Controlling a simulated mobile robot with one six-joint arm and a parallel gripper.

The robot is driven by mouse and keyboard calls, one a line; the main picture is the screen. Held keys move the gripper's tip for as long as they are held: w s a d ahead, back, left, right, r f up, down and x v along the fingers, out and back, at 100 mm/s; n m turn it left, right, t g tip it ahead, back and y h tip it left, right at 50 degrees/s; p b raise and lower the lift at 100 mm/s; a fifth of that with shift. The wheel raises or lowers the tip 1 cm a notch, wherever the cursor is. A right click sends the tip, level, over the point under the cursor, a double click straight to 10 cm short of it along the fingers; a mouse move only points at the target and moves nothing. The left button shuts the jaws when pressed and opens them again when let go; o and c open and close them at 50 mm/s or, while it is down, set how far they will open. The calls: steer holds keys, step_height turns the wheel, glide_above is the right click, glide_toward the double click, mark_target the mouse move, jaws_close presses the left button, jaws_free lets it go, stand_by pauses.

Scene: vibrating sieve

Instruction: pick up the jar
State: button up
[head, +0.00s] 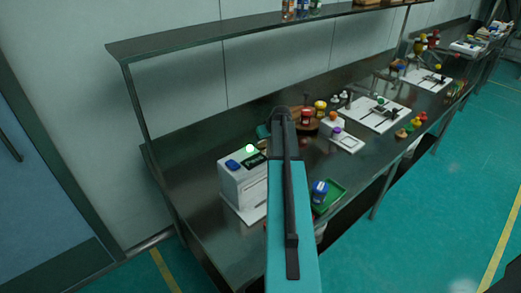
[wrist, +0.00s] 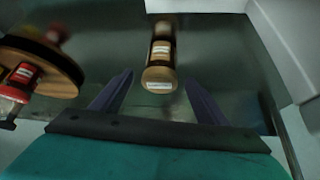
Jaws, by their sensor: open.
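In the wrist view, a small jar (wrist: 159,72) with a tan round end and a pale label stands on the dark metal bench. My gripper (wrist: 159,79) is open, with one dark finger to either side of the jar's line and the jar just beyond or between the tips. I cannot tell the exact depth, but neither finger appears to touch it. In the head view my arm covers the place where this jar would be, and my fingers are hidden.
A round wooden stand (wrist: 45,62) with a red jar (wrist: 20,82) is close on the left. A white box-shaped device (head: 243,180) stands left of my arm. A green tray (head: 333,193) with a blue-topped container (head: 319,191) lies right. A shelf (head: 250,32) runs above the bench.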

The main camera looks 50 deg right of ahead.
steer(key=shift+f, duration=0.1)
steer(key=shift+p+x, duration=0.9)
steer(key=shift+x, duration=0.35)
steer(key=shift+p+x, duration=0.3)
steer(key=shift+x, duration=1)
steer(key=c, duration=1.2)
steer(key=shift+r+b, duration=1.5)
steer(key=shift+r, duration=3.6)
